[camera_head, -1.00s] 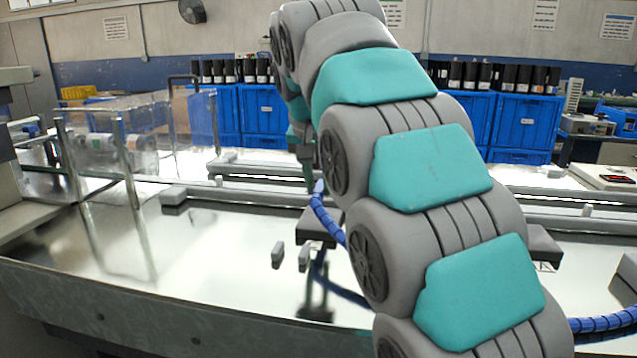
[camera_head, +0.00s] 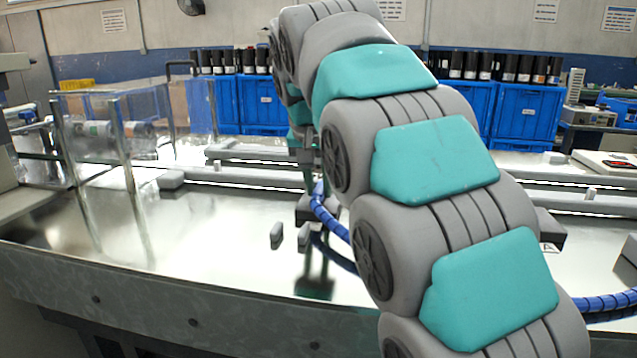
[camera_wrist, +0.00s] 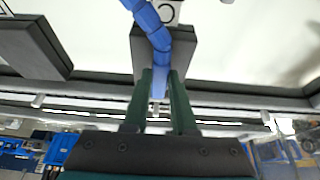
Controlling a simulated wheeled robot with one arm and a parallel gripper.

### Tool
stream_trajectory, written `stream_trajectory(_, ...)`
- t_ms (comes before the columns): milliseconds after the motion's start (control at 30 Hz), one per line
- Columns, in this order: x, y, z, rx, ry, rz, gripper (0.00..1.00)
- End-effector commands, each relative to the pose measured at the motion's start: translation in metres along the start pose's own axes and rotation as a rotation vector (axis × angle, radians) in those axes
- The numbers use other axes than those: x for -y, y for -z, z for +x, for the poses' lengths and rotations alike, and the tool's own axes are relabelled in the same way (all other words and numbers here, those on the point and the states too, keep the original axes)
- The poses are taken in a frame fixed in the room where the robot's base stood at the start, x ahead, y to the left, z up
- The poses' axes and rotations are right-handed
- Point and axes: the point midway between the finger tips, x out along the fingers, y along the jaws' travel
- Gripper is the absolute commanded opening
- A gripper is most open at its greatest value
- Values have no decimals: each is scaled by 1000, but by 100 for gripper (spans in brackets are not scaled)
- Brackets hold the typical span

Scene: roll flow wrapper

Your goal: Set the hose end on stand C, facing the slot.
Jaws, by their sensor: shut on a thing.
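My gripper (camera_wrist: 160,98) is shut on the end of the blue segmented hose (camera_wrist: 157,40), its two green fingers on either side. In the head view, the hose (camera_head: 331,222) hangs from my gripper (camera_head: 314,184) and passes behind my arm. A dark grey stand (camera_wrist: 145,58) lies behind the hose end in the wrist view. Its white label (camera_wrist: 168,13) has a round black letter, partly covered by the hose, likely C. This stand (camera_head: 303,213) also shows in the head view. I cannot tell whether the hose end touches it. The slot is not clearly identifiable.
Another dark block (camera_head: 549,228) at right has a label A. Grey rails (camera_head: 245,177) cross behind. A clear guarded machine (camera_head: 110,130) stands at left. The table's front left is clear.

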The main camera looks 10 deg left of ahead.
Motion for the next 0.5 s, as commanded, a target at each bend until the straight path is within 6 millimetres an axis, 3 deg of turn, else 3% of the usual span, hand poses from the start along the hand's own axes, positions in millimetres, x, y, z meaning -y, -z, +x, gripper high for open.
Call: stream_trajectory(500, 0, -2, 4, -1, 1, 0, 0)
